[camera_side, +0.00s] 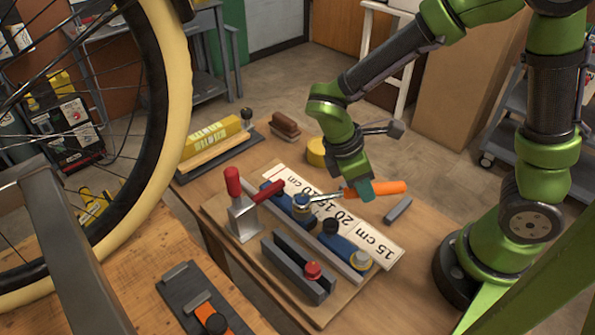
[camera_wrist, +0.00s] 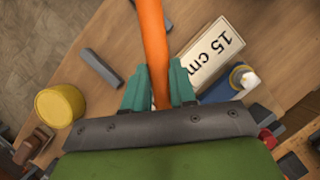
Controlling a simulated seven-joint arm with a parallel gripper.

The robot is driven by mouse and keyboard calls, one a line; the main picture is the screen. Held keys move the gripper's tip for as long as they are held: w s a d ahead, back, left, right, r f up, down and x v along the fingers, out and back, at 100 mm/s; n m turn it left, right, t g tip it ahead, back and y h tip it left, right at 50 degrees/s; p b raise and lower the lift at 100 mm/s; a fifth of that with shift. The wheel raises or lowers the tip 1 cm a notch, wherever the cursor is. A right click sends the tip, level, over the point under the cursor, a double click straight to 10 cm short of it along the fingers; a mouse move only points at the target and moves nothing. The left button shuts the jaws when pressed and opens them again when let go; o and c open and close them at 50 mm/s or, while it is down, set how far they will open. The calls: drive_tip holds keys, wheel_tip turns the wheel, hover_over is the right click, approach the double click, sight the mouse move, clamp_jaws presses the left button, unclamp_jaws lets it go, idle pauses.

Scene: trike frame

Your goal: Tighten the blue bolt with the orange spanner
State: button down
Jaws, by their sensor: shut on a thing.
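The orange spanner's handle (camera_side: 390,188) is clamped in my gripper (camera_side: 361,190) above the workbench, its metal shaft reaching left in the side view. In the wrist view the orange handle (camera_wrist: 152,35) runs between the two teal fingers of my gripper (camera_wrist: 160,78). The spanner's head is at a silver and yellow bolt (camera_side: 301,203) on the blue bar (camera_side: 343,246); I cannot tell whether it is seated around it. This bolt's top looks dark bluish, but its colour is unclear. The spanner head is out of the wrist view.
A red-handled clamp (camera_side: 240,208) stands left of the blue bar. A black knob (camera_side: 331,227), a yellow-ringed bolt (camera_side: 360,259) and a red knob (camera_side: 312,270) are close by. A ruler board (camera_side: 385,246) lies behind. A grey block (camera_side: 398,210) and yellow tape (camera_side: 316,151) sit farther back.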

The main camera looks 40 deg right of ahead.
drive_tip(key=shift+s+a+m, duration=0.25)
drive_tip(key=shift+a+m, duration=0.1)
drive_tip(key=shift+m, duration=0.05)
drive_tip(key=shift+w+d+n+t, duration=0.15)
drive_tip(key=shift+w+d+n, duration=0.25)
drive_tip(key=shift+w+n, duration=0.25)
drive_tip(key=shift+w+d+n+t, duration=0.15)
drive_tip(key=shift+w+d+n, duration=0.2)
drive_tip(key=shift+w+n, duration=0.25)
idle(1.0)
drive_tip(key=c, duration=1.7)
unclamp_jaws()
drive_tip(key=shift+s, duration=0.15)
clamp_jaws()
drive_tip(key=shift+r, duration=0.2)
